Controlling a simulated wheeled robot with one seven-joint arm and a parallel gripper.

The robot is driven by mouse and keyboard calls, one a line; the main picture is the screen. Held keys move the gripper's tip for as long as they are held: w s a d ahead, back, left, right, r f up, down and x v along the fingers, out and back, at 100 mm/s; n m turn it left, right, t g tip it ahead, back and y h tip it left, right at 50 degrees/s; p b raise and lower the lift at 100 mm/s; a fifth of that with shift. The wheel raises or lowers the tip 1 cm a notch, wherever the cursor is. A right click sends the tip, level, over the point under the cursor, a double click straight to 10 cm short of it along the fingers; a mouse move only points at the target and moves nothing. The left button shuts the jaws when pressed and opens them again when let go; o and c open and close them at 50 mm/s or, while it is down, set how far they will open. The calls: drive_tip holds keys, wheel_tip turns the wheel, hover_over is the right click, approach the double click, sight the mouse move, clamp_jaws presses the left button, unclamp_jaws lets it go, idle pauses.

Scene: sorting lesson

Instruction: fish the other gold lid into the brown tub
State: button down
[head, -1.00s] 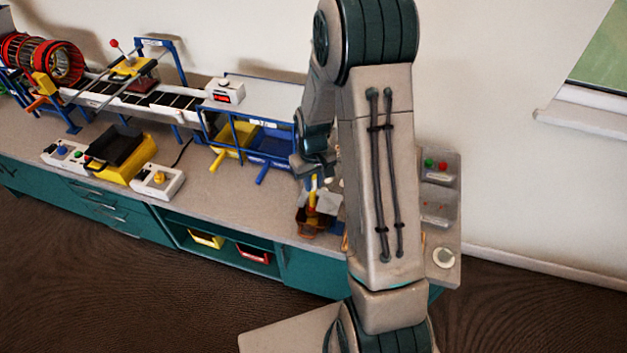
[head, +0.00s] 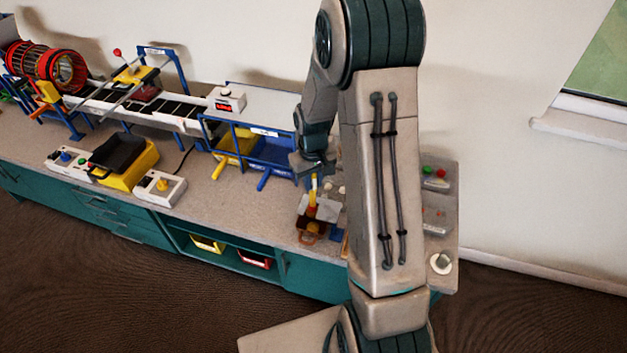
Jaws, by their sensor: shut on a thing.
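My gripper (head: 314,172) is shut on the upper end of a thin yellow tool (head: 313,190). The tool hangs roughly upright and has a red-orange part (head: 311,209) low down. The brown tub (head: 307,228) stands at the front edge of the bench, below the tool. The tool's lower end overlaps the tub's back rim in the head view; I cannot tell whether they touch. I cannot make out any gold lid. My forearm hides the bench just right of the tub.
A pale flat plate (head: 327,208) lies beside the tub. A blue bin (head: 273,150) and a yellow bin (head: 236,143) stand behind to the left. A grey tray (head: 436,190) and a white round dish (head: 441,262) are right of my arm. Bench left of the tub is clear.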

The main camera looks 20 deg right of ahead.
drive_tip(key=shift+r+p, duration=1.7)
drive_tip(key=shift+r, duration=1.2)
